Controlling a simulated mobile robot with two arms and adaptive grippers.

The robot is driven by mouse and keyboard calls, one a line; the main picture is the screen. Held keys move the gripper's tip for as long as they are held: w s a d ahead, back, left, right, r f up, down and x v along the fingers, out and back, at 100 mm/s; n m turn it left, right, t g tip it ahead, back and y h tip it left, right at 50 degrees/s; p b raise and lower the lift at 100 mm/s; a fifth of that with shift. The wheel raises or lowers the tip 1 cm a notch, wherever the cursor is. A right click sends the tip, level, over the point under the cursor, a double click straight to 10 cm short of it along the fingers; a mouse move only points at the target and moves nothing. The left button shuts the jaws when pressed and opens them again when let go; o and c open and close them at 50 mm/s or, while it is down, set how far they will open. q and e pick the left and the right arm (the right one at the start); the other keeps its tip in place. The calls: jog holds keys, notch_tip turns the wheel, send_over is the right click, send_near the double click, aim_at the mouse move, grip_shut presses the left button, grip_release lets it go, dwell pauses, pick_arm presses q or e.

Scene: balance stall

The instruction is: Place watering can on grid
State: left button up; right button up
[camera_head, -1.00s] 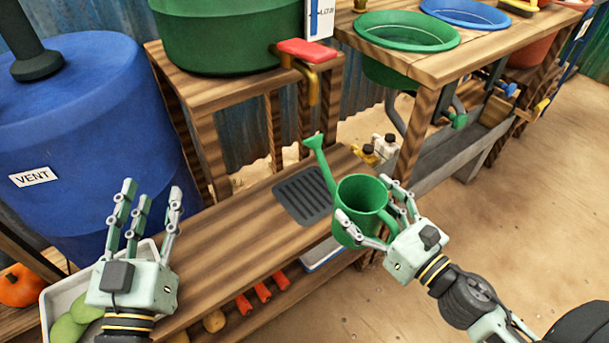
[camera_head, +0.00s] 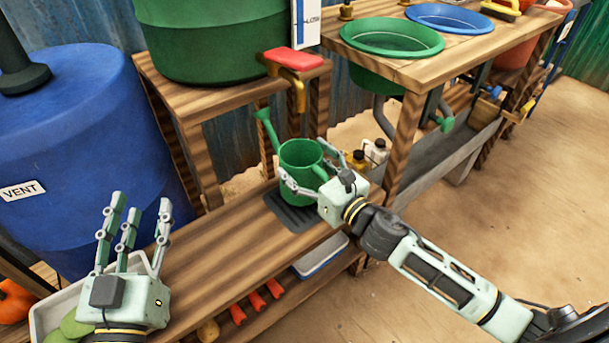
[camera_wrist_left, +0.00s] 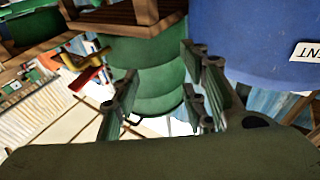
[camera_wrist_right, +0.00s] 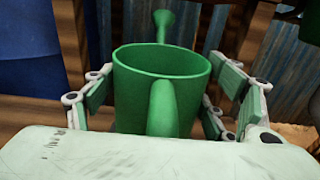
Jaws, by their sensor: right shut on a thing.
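The green watering can (camera_head: 297,176) is upright at the dark grid (camera_head: 288,213) on the wooden bench, below the tap. It covers much of the grid; I cannot tell if its base touches it. My right gripper (camera_head: 302,177) is shut around the can from the right. In the right wrist view the can (camera_wrist_right: 160,85) sits between my fingers, its handle towards the palm and its spout pointing away. My left gripper (camera_head: 131,225) is open and empty over the bench's left end; its fingers also show in the left wrist view (camera_wrist_left: 160,92).
A brass tap with a red handle (camera_head: 293,60) hangs from the green tank (camera_head: 212,45) above the grid. A blue barrel (camera_head: 75,150) stands at left. Small bottles (camera_head: 374,152) are right of the can. The bench's middle (camera_head: 220,255) is clear.

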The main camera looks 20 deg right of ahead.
jog(key=shift+f, duration=0.2)
notch_tip(320, 180, down, 3)
jog(key=shift+r+b, duration=0.1)
jog(key=shift+b, duration=0.9)
pick_arm(q)
jog(key=s+r+t+h, duration=0.2)
jog(key=s+r+t, duration=0.2)
jog(key=r, duration=0.5)
jog(key=shift+s+t, duration=0.15)
jog(key=shift+t, duration=0.65)
jog(key=shift+d, duration=0.1)
pick_arm(e)
jog(key=shift+f, duration=0.25)
jog(key=o, duration=1.3)
jog(key=shift+c, duration=0.2)
pick_arm(q)
jog(key=shift+s+r, duration=0.2)
jog(key=shift+w, duration=0.1)
pick_arm(e)
jog(key=shift+r, duration=0.15)
